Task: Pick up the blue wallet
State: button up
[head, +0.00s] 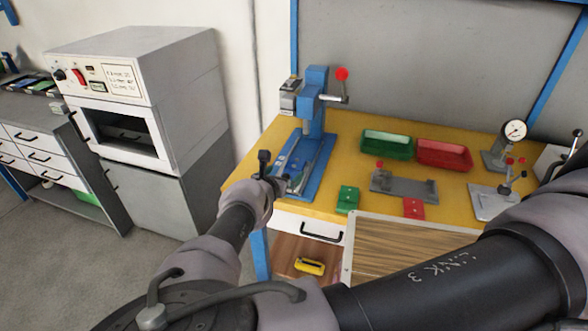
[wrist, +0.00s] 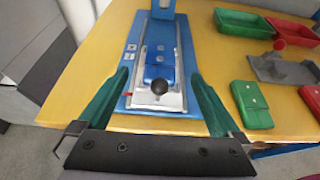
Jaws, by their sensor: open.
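In the wrist view, a blue piece that looks like the blue wallet (wrist: 161,66) lies on the silver slide of the blue press base (wrist: 133,76). The press's blue colour makes the outline hard to separate. In the head view, my gripper (head: 272,176) is at the near left edge of the press (head: 318,175). I cannot make out the wallet clearly there.
A green wallet (head: 347,199) and a red one (head: 414,208) lie right of the press on the yellow table (head: 460,205). A grey fixture (head: 403,187), green bin (head: 387,144) and red bin (head: 444,154) stand further right. The press column (head: 313,105) rises behind its base.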

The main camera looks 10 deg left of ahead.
aim_at(293, 167)
jog(key=x, duration=0.8)
jog(key=shift+w+d+f, duration=0.1)
jog(key=shift+w+f, duration=0.05)
jog(key=shift+f, duration=0.35)
jog(key=c, duration=1.5)
